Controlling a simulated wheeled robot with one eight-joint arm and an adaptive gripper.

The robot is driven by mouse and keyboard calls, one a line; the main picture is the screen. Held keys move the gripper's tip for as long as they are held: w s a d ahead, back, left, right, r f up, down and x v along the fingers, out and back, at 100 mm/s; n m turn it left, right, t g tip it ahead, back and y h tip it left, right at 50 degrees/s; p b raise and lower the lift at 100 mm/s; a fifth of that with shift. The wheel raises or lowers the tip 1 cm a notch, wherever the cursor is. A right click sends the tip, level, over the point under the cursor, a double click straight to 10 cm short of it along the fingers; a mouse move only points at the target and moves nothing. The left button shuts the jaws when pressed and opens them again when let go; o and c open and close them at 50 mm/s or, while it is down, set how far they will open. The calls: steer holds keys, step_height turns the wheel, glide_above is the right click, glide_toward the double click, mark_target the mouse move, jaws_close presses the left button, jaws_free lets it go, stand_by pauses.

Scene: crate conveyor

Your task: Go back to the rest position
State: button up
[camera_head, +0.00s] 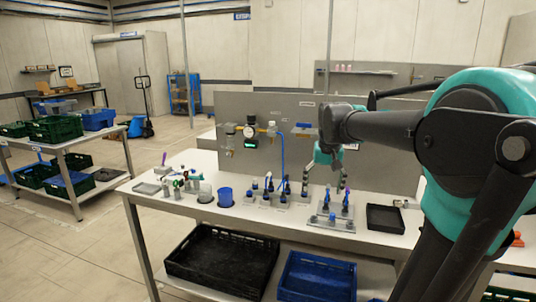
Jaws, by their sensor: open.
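My arm reaches in from the right in the head view. Its black and teal links hide part of the back panel and the right side of the workbench. My gripper (323,187) hangs open above the white workbench (285,222), near a small metal tray (330,222) that holds blue-capped items. At this size I cannot see anything between its fingers.
A blue cup (225,197), several small blue-topped bottles (268,184) and an empty black tray (385,219) stand on the bench. A black crate (222,262) and a blue crate (316,277) sit below. A crate rack (75,160) stands left; open floor lies between.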

steer(key=s+d+f+n+t, duration=0.1)
steer(key=s+f+t, duration=0.1)
steer(key=s+f, duration=1.6)
step_height(320, 180, down, 5)
steer(key=shift+s+d+r+n, duration=0.15)
steer(key=shift+s+d+n, duration=0.1)
steer(key=shift+n, duration=0.05)
stand_by(0.5)
